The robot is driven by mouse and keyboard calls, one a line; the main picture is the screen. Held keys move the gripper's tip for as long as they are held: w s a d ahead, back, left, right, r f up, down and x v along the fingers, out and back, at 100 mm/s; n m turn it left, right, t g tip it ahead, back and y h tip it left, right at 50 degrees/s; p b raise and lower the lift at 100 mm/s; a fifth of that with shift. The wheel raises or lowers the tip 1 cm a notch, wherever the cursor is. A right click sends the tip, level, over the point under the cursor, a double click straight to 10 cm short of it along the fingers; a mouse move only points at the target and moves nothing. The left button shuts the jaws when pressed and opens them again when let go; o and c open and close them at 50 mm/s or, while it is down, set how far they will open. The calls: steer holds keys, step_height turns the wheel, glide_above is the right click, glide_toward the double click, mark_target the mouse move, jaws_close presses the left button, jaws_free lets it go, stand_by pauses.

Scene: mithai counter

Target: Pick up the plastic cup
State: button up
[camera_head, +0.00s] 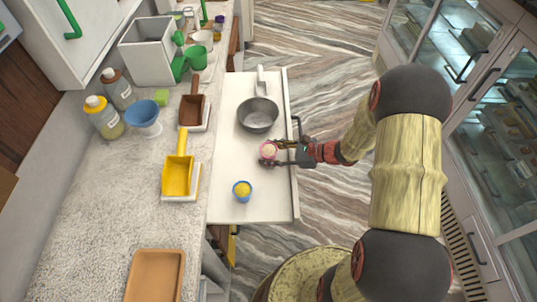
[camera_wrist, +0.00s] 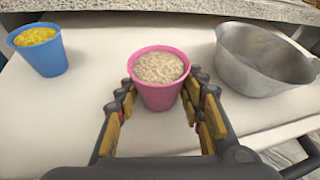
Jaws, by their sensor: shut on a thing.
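A pink plastic cup (camera_wrist: 160,93) filled with a pale grainy substance stands upright between the fingers of my gripper (camera_wrist: 161,97) in the wrist view. The fingers press on it from both sides, below its rim. In the head view the pink cup (camera_head: 268,151) and my gripper (camera_head: 272,152) are over the pulled-out white drawer (camera_head: 270,205). A blue cup (camera_head: 242,190) with yellow contents stands apart in the drawer; it is to the left in the wrist view (camera_wrist: 42,58). I cannot tell whether the pink cup still touches the drawer floor.
A grey metal bowl (camera_head: 258,115) sits in the drawer near the pink cup. The counter (camera_head: 90,215) at left carries a yellow scoop (camera_head: 178,175), a brown scoop (camera_head: 192,108), bottles and an orange-brown tray (camera_head: 155,275). A glass-fronted cabinet (camera_head: 500,105) stands at right.

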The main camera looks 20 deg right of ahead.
step_height(320, 180, up, 3)
steer(key=shift+f+p, duration=0.15)
steer(key=shift+p, duration=0.55)
steer(key=s+r, duration=0.1)
steer(key=s+r+p, duration=0.1)
steer(key=r, duration=0.1)
steer(key=s+d+r+p, duration=0.1)
steer(key=s+r, duration=0.1)
steer(key=shift+r, duration=0.15)
steer(key=shift+c, duration=0.2)
steer(key=s+d+r+p, duration=0.1)
steer(key=s+r+p, duration=0.2)
steer(key=s, duration=0.6)
steer(key=shift+s+d+r, duration=0.35)
steer(key=shift+s+r, duration=0.05)
steer(key=shift+r, duration=0.3)
